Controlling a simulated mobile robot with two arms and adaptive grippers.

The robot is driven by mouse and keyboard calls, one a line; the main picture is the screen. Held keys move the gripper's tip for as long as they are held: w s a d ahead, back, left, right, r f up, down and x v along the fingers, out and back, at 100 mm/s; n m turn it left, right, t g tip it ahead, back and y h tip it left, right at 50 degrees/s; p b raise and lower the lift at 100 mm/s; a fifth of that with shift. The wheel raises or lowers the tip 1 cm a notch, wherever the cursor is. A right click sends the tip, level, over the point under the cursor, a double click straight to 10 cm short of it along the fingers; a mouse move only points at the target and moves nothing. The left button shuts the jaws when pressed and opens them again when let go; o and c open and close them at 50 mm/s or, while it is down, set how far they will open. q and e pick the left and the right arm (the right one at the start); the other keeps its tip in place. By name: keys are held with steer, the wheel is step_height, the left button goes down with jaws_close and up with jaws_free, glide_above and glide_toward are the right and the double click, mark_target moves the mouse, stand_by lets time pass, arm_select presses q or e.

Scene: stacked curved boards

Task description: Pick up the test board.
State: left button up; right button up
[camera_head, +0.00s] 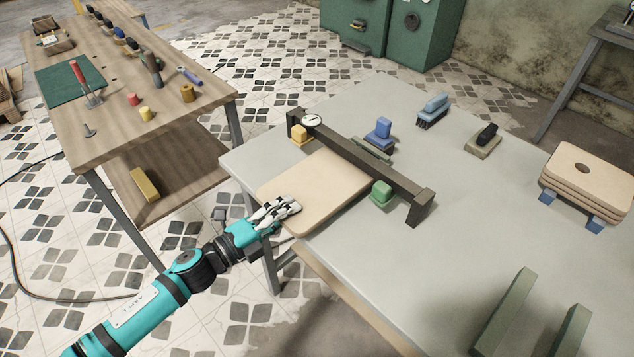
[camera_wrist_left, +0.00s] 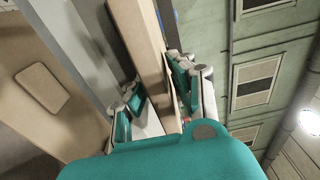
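The test board (camera_head: 325,185) is a flat pale wooden board with rounded corners. It lies on the grey table under a dark bar, and its near-left part reaches the table's front edge. My left gripper (camera_head: 275,210) is at the near-left edge of the board, with its upper finger over the top face. In the left wrist view, the two fingers (camera_wrist_left: 158,95) stand apart on either side of a tan strip, probably the board's edge. A gap shows beside the left finger, so the gripper looks open. The lower finger is hidden in the head view. My right gripper is not in view.
The dark bar (camera_head: 360,160) crosses above the board, with a dial (camera_head: 312,120) at its left end. A yellow block (camera_head: 299,133) and a green block (camera_head: 381,192) sit close by. Stacked boards (camera_head: 585,178) stand at the right. The table's middle (camera_head: 450,230) is clear.

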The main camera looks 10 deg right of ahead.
arm_select(q)
steer(key=shift+x, duration=0.85)
steer(key=shift+c, duration=0.4)
jaws_close()
steer(key=shift+a, duration=0.1)
